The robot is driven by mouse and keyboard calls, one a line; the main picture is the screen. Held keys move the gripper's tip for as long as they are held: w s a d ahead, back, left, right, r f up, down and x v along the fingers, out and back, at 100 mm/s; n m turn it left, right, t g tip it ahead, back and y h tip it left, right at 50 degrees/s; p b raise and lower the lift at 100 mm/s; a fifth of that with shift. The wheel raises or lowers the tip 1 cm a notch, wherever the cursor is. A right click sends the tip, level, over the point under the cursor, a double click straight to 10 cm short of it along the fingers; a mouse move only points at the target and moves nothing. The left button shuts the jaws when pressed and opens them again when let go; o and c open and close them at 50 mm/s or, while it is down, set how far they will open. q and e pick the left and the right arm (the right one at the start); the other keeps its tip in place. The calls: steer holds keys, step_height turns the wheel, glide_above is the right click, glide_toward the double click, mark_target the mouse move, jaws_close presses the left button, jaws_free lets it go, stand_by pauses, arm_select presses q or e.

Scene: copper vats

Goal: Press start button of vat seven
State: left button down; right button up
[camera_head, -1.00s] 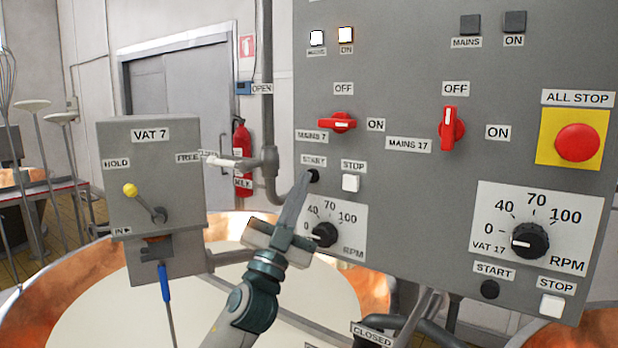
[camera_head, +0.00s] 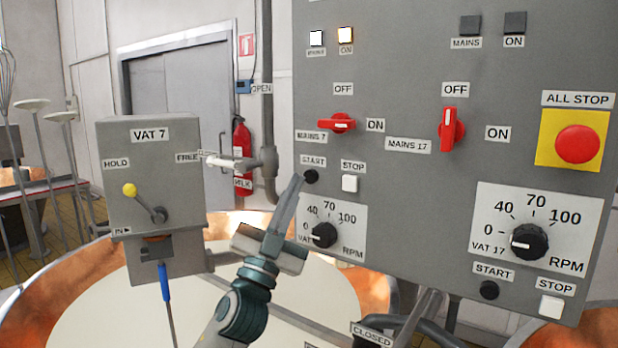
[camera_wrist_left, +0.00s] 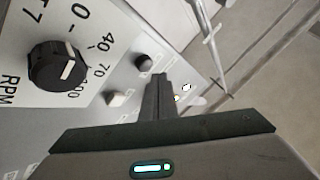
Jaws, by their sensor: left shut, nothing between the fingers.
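The black start button (camera_head: 311,177) of vat seven sits under its START label on the grey control panel (camera_head: 400,80), left of the white stop button (camera_head: 350,183). The start button also shows in the left wrist view (camera_wrist_left: 144,62). My left gripper (camera_head: 297,178) is shut and empty, its tips just left of and below the start button. In the left wrist view its fingers (camera_wrist_left: 158,78) lie beside the button; I cannot tell whether they touch the panel. The MAINS 7 switch (camera_head: 337,123) is turned toward ON, and both lamps above it are lit. My right gripper is not in view.
The vat seven speed knob (camera_head: 323,235) is close right of my left gripper. Vat 17's controls and the red all stop button (camera_head: 577,144) are further right. The VAT 7 box (camera_head: 150,190) with its yellow-tipped lever stands left, above the copper vat (camera_head: 80,280).

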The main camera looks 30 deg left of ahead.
arm_select(q)
steer(key=shift+s+a+p, duration=0.15)
steer(key=shift+s+p, duration=0.15)
steer(key=shift+s, duration=1.9)
